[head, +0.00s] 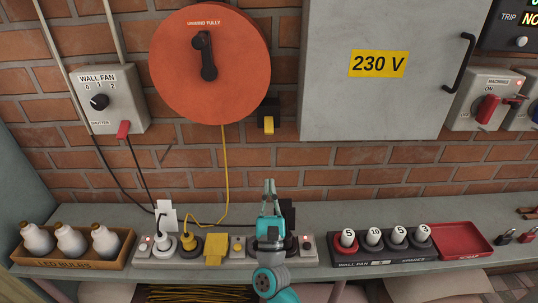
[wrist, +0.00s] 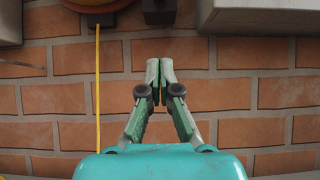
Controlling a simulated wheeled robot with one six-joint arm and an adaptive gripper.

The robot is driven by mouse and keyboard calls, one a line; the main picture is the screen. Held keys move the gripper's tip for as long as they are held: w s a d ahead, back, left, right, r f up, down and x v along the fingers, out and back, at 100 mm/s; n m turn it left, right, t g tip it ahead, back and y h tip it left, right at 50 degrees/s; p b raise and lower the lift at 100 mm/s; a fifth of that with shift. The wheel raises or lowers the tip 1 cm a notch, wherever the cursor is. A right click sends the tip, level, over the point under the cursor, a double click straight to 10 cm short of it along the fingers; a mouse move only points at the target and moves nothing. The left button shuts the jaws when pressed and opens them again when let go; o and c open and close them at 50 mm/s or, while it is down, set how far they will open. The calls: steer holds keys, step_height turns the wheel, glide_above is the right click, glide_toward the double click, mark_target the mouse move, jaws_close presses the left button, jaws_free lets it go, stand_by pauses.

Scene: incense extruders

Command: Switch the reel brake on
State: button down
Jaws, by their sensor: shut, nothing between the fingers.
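The orange cable reel (head: 180,75) hangs on the brick wall, with a black crank handle on its face and the words "UNWIND FULLY". At its lower right is a small black box (head: 271,106) with a yellow lever (head: 268,125) hanging down, apparently the reel brake. My gripper (head: 269,184) is shut and empty, pointing up, below the yellow lever and apart from it. In the wrist view the closed fingertips (wrist: 159,65) are in front of bare brick. The black box's lower part (wrist: 159,12) shows above them, and the reel's edge (wrist: 92,5) shows at upper left.
A grey 230 V cabinet (head: 340,110) is to the right of the black box. A yellow cable (head: 224,160) runs down from the reel to a socket strip on the shelf. A wall fan switch (head: 110,98) is at left. Bulbs (head: 70,240) and a fuse tray (head: 370,256) stand on the shelf.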

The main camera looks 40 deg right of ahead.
mark_target(269, 125)
steer(key=w+d+r, duration=0.3)
steer(key=w+r, duration=0.1)
steer(key=r, duration=0.6)
steer(key=shift+w+d, duration=0.25)
steer(key=shift+w, duration=0.15)
